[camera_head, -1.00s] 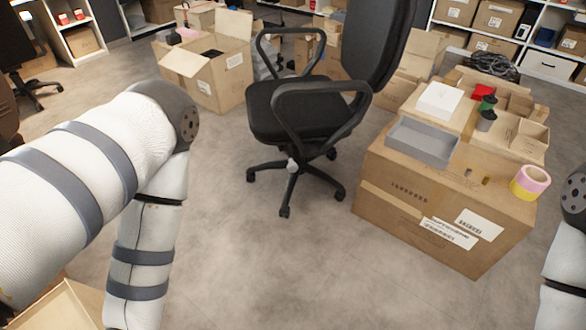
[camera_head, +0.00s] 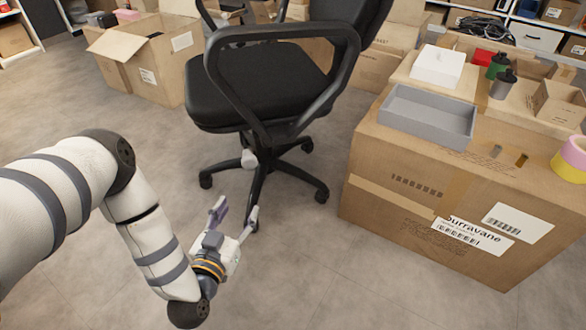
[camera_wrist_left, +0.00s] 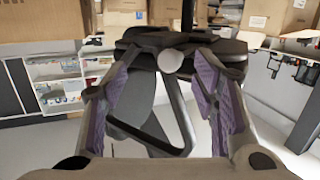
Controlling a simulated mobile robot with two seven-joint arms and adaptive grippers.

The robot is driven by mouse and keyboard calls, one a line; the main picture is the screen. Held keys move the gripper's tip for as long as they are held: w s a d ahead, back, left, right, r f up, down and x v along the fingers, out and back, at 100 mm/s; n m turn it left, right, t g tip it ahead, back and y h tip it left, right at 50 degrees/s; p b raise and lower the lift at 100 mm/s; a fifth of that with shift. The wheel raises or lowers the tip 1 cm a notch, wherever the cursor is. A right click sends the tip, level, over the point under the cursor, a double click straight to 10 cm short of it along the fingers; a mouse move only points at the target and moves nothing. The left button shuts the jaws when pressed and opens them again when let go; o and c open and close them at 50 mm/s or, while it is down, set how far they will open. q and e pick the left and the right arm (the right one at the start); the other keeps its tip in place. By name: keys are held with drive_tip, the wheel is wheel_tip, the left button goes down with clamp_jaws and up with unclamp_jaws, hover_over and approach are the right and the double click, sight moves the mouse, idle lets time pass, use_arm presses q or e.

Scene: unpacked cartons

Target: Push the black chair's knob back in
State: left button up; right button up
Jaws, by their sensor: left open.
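The black chair (camera_head: 255,85) stands on the floor in the middle of the head view, upright on its castor base. A small pale knob (camera_head: 249,158) shows under the seat, near the central column. In the left wrist view the knob (camera_wrist_left: 170,61) is a round light end facing the camera, with the chair's dark underside around it. My left gripper (camera_head: 235,211) is open and empty, below and in front of the knob and apart from it. Its purple-padded fingers show left and right in the wrist view. My right gripper is out of view.
A large closed carton (camera_head: 400,215) stands right of the chair, with a grey tray (camera_head: 425,118), a white box (camera_head: 438,67) and tape rolls on top. An open carton (camera_head: 150,60) is behind left. The floor in front of the chair is clear.

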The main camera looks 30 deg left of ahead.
use_arm(q)
drive_tip(key=t+y, duration=0.1)
approach(247, 167)
drive_tip(key=w, duration=0.2)
drive_tip(key=b+x, duration=0.3)
drive_tip(key=x, duration=0.5)
drive_tip(key=shift+w+a, duration=0.2)
drive_tip(key=shift+a, duration=0.05)
drive_tip(key=shift+w+a+r+b, duration=0.1)
drive_tip(key=shift+w+b, duration=0.2)
drive_tip(key=shift+w, duration=0.15)
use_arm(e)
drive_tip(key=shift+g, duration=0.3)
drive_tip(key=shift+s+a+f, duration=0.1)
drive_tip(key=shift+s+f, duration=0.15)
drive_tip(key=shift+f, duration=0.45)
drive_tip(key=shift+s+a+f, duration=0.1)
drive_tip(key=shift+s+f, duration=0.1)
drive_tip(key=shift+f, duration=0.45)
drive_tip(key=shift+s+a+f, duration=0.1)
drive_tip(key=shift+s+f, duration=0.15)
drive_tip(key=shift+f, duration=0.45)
